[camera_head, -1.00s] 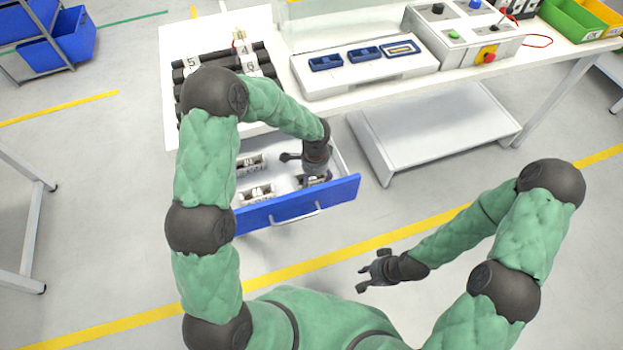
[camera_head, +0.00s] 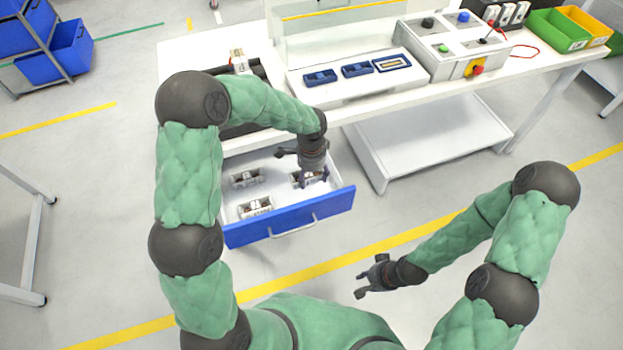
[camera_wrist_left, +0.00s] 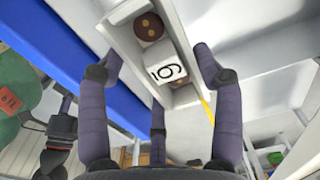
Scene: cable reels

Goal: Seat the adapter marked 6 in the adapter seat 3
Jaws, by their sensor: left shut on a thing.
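The adapter marked 6 (camera_wrist_left: 165,70) is a white block with a brown round-holed end, in the left wrist view between my fingers. My left gripper (camera_head: 309,181) is shut on it inside or just over the right part of the open drawer. In the left wrist view my left gripper's fingers (camera_wrist_left: 158,70) lie on both sides of the adapter. Three blue seats are on the white panel: a left one (camera_head: 320,78), a middle one (camera_head: 357,69) and a right one (camera_head: 392,63) with a pale insert. Their numbers are not readable. My right gripper (camera_head: 376,278) is open and empty.
The open drawer (camera_head: 290,226) with a blue front holds other white adapters (camera_head: 246,177) and (camera_head: 255,207). A control box (camera_head: 445,50) with buttons stands right of the panel (camera_head: 350,88). A clear screen (camera_head: 345,30) stands behind the panel. Green and yellow bins are at the far right.

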